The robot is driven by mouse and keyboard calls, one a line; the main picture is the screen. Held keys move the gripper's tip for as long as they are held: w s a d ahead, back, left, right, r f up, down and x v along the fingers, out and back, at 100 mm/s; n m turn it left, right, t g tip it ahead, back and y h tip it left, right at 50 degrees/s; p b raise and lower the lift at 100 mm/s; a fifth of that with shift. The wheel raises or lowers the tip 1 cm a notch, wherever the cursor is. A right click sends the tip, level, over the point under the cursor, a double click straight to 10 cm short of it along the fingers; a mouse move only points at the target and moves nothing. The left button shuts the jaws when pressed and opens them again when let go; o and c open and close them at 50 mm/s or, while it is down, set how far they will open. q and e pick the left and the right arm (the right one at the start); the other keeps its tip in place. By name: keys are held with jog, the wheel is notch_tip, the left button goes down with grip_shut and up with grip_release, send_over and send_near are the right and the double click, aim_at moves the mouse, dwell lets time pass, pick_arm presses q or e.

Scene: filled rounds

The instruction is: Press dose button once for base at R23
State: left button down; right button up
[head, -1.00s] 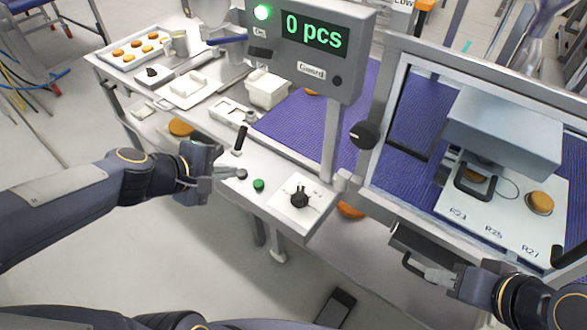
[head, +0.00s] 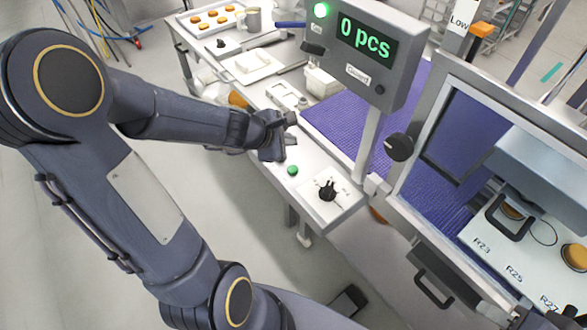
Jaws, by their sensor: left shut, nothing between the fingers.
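My left gripper (head: 275,143) is shut and empty, low over the white control panel (head: 310,207). It covers the part of the panel where a dark round button showed earlier; I cannot tell if it touches anything. A green button (head: 292,170) and a black rotary knob (head: 328,189) are uncovered in front of it. At the right, a white plate (head: 495,262) carries labels R23, R25 and R27. An orange-brown base (head: 511,211) sits behind the R23 label, partly hidden by a black handle. My right gripper is out of view.
Another orange-brown round (head: 577,256) lies near R27 at the right edge. A grey-framed guard window (head: 455,140) with a black knob (head: 398,147) stands before the plate. A tray (head: 200,20) of several rounds is at the far left. A purple belt (head: 335,118) runs behind.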

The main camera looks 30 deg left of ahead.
aim_at(289, 171)
pick_arm(q)
notch_tip(289, 171, down, 8)
jog(key=b, duration=0.7)
jog(key=shift+f, duration=0.1)
dwell(1.5)
jog(key=shift+f+b, duration=0.4)
jog(key=shift+b, duration=0.3)
jog(key=shift+f+b, duration=0.6)
dwell(0.4)
jog(key=shift+r, duration=0.1)
jog(key=shift+r+p, duration=0.9)
jog(key=shift+p, duration=0.05)
jog(key=shift+r, duration=0.1)
notch_tip(289, 171, up, 5)
jog(key=p, duration=0.5)
